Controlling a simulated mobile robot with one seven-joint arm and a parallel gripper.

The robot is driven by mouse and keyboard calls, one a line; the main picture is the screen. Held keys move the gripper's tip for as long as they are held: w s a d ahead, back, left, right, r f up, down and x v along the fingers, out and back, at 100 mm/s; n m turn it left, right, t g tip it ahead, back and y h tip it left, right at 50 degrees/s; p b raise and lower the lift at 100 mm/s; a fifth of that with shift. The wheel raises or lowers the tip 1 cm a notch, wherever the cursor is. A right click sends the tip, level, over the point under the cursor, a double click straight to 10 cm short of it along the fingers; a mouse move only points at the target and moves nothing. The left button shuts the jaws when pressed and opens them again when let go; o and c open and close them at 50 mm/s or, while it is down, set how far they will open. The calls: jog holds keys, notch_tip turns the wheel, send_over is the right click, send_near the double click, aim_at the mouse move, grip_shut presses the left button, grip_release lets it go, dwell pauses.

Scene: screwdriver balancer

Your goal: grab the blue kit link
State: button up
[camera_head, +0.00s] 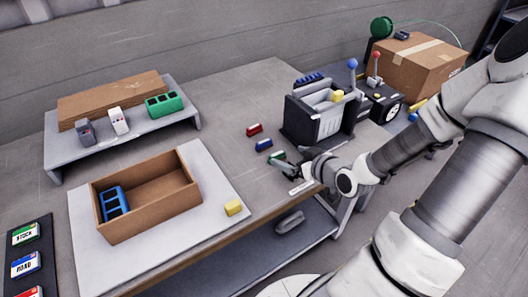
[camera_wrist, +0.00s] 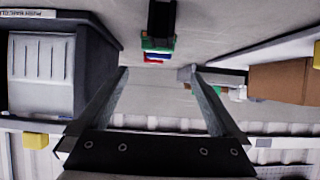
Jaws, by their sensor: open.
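A small blue block (camera_head: 264,145), which I take for the blue kit link, lies on the grey workbench between a red block (camera_head: 255,130) and a green block (camera_head: 278,157). In the wrist view a thin blue strip (camera_wrist: 155,54) shows between green and red, just beyond the fingertips; little of it is visible. My gripper (camera_head: 285,166) is low over the bench, close to the green block and apart from the blue one. In the wrist view my gripper (camera_wrist: 156,73) has its two fingers spread, with nothing held between them.
A dark bin (camera_head: 318,118) stands close to the right of the blocks. A wooden tray (camera_head: 150,220) holds a slotted blue piece (camera_head: 115,202). A yellow block (camera_head: 233,208) lies beside the tray. The bench behind the blocks is clear.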

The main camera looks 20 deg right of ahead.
jog(key=shift+w+f+b, duration=0.15)
jog(key=shift+f+b, duration=0.25)
jog(key=shift+b, duration=0.05)
jog(key=b, duration=0.2)
send_near(265, 145)
jog(key=shift+w+a+f, duration=0.2)
jog(key=shift+w+f, duration=0.65)
jog(key=shift+f, duration=0.15)
jog(key=shift+r+b+x, duration=0.15)
jog(key=shift+b+x, duration=0.45)
jog(key=shift+x, duration=0.9)
jog(key=shift+r+b+x, duration=0.15)
jog(key=shift+b+x, duration=0.4)
jog(key=shift+x, duration=0.9)
jog(key=shift+w, duration=0.2)
jog(key=shift+c, duration=0.3)
jog(key=shift+d, duration=0.1)
jog(key=c, duration=1.2)
jog(key=shift+r, duration=0.1)
jog(key=shift+c, duration=0.2)
